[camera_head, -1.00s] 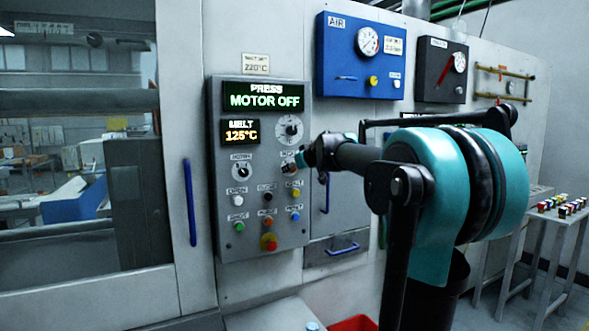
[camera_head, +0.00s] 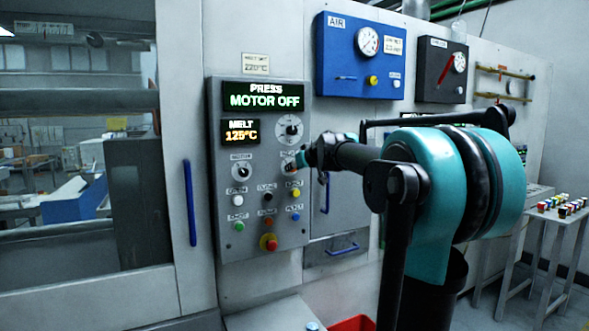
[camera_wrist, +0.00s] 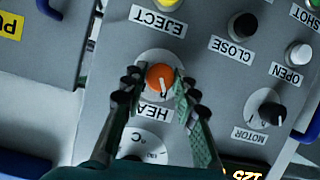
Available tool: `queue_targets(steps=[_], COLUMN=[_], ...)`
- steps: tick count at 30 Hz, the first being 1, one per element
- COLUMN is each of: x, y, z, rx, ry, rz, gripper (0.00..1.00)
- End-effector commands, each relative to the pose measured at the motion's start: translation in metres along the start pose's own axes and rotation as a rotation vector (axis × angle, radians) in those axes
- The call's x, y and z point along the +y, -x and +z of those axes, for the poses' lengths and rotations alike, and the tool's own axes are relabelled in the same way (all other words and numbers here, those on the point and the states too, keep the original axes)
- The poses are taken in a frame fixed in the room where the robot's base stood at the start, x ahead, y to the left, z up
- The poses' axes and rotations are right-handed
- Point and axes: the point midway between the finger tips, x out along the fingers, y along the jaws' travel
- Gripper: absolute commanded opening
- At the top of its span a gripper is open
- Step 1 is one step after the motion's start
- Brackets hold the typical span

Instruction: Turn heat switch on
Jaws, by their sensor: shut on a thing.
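The heat switch is an orange round knob (camera_wrist: 160,77) with a white pointer line, on a pale disc above its HEAT label in the wrist view, where the panel appears upside down. My gripper (camera_wrist: 158,82) is shut on this knob, with one finger on each side of it. In the head view my gripper (camera_head: 301,160) reaches the right part of the grey control panel (camera_head: 222,200), and hides most of the heat switch. The panel's displays (camera_head: 263,97) read PRESS MOTOR OFF and MELT 125°C.
The MOTOR knob (camera_wrist: 268,113), black CLOSE button (camera_wrist: 242,25), white OPEN button (camera_wrist: 298,53) and yellow EJECT button (camera_wrist: 171,4) surround the switch. A dial (camera_head: 289,129) sits above it. A red-topped button (camera_head: 269,242) is low on the panel. A blue handle (camera_head: 190,202) stands left.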

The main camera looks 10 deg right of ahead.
Motion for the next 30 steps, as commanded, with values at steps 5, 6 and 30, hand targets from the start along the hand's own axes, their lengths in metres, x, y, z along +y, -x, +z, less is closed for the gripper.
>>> queue_targets(steps=[5,6,30], x=[0.0018,0.0019,0.0059], y=[0.0001,0.0001,-0.0007], z=[0.0003,0.0004,0.0029], rx=[0.002,0.003,0.025], ry=[-0.093,-0.120,-0.804], rz=[-0.037,-0.048,-0.328], gripper=[0.00,0.00,0.00])
